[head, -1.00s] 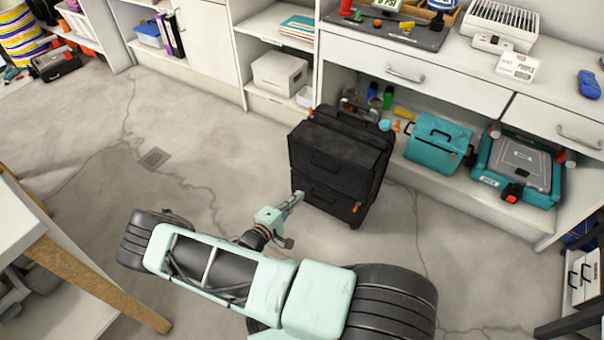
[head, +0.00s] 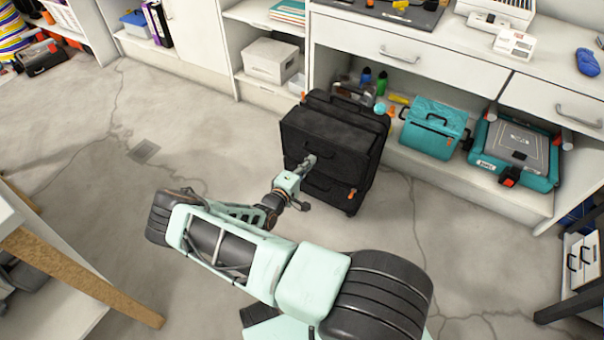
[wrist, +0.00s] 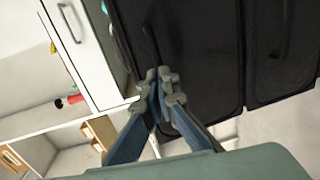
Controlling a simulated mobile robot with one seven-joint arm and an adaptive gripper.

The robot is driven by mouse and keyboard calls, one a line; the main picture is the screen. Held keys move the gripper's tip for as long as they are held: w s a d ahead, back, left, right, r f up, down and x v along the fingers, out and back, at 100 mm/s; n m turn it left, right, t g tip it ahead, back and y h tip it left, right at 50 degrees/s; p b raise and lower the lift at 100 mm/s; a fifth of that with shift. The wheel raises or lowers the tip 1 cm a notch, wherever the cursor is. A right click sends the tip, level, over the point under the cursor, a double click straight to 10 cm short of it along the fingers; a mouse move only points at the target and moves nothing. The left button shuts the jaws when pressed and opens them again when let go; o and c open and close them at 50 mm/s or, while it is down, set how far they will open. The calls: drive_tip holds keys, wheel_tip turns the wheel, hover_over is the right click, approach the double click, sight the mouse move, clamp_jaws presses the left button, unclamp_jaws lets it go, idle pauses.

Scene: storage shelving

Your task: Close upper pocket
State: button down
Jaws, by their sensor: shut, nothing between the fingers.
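A black suitcase (head: 372,110) stands upright on the floor in front of the shelving. Its upper pocket (head: 325,139) stands out from the body at the top, with its top face showing. The lower pocket (head: 322,186) is below it. My gripper (head: 310,160) is in front of the upper pocket, by its lower front. In the wrist view, my shut, empty fingertips (wrist: 163,76) are at the end of the upper pocket's handle (wrist: 152,44); I cannot tell whether they touch. The lower pocket's handle (wrist: 281,34) is to the right.
A teal case (head: 434,127) and a teal toolbox (head: 515,150) sit on the low shelf right of the suitcase. A white drawer (head: 395,52) is above. A wooden-legged table (head: 85,275) is at lower left. The floor left of the suitcase is clear.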

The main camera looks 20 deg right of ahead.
sight(321, 147)
drive_tip(key=shift+w+d+f, duration=0.1)
drive_tip(key=shift+w+d, duration=0.35)
drive_tip(key=shift+d, duration=0.1)
drive_tip(key=d+p, duration=0.1)
drive_tip(key=w+r+p, duration=0.1)
drive_tip(key=p, duration=0.1)
drive_tip(key=shift+w+d+y, duration=0.15)
drive_tip(key=shift+d+y, duration=0.2)
drive_tip(key=shift+y, duration=0.05)
drive_tip(key=shift+f+g, duration=0.1)
drive_tip(key=shift+g, duration=0.2)
drive_tip(key=shift+f, duration=0.1)
